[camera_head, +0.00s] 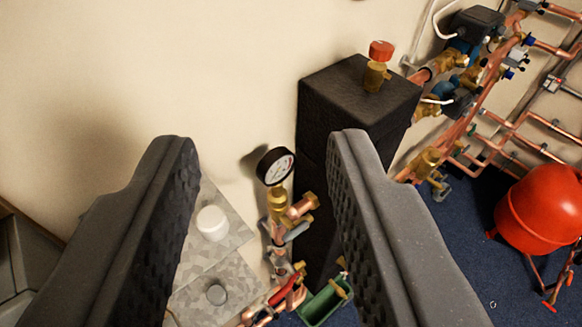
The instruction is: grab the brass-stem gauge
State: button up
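The gauge (275,167) has a round black case, a white dial and a brass stem (278,205). It stands upright on copper pipework near the cream wall, with a brass fitting just to its right. My gripper (257,140) is open, its two dark textured fingers wide apart. In the picture the gauge shows between the fingers, nearer the right one. It lies beyond them, and nothing is held. The lower pipework is partly cut off at the bottom edge.
A tall black block (360,90) carrying a red-capped brass valve (377,68) stands right behind the gauge. A grey metal box (222,285) with a white cap is to the left. Copper pipes with valves and a red tank (545,208) are at right. A green tray (325,302) lies below.

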jog(key=shift+a, duration=0.2)
jog(key=shift+o, duration=0.6)
jog(key=shift+a, duration=0.1)
jog(key=shift+o, duration=0.2)
jog(key=shift+w, duration=0.2)
jog(key=w+d+f+n+t+h+p, duration=0.1)
jog(key=w+d+f+p, duration=0.2)
jog(key=w+d+f, duration=0.35)
jog(key=w+d+f+n+p, duration=0.1)
jog(key=w+d+f+p, duration=0.25)
jog(key=w+f, duration=0.5)
jog(key=n+y+p, duration=0.2)
jog(key=y+p, duration=0.4)
jog(key=y, duration=0.2)
send_near(281, 186)
jog(key=p+x, duration=0.1)
jog(key=x, duration=0.6)
jog(key=shift+w+a+f, duration=0.1)
jog(key=shift+w+a, duration=0.05)
jog(key=shift+w, duration=0.25)
jog(key=shift+p+x, duration=0.4)
jog(key=shift+x, duration=2.2)
jog(key=shift+a, duration=0.15)
grip_shut()
